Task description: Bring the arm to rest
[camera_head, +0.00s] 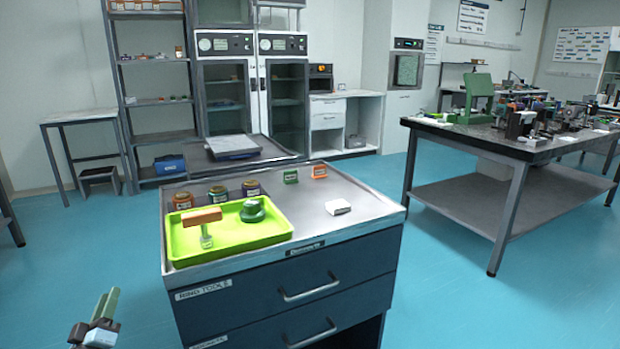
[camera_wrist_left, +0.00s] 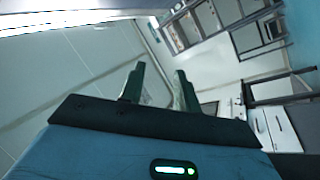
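My left gripper (camera_head: 103,314) is at the lower left of the head view, low and in front of the drawer cabinet, apart from everything. In the left wrist view its two dark green fingers (camera_wrist_left: 158,90) stand apart with nothing between them, so it is open and empty. The wrist camera looks past them at the walls and shelving, tilted. My right gripper is in neither view.
A drawer cabinet (camera_head: 350,238) stands ahead. On it are a lime tray (camera_head: 270,235) with a wooden-topped tool (camera_head: 202,222) and a green round object (camera_head: 252,210), several jars (camera_head: 182,200), and a white block (camera_head: 338,207). An optical table (camera_head: 480,143) stands right. Blue floor is clear between them.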

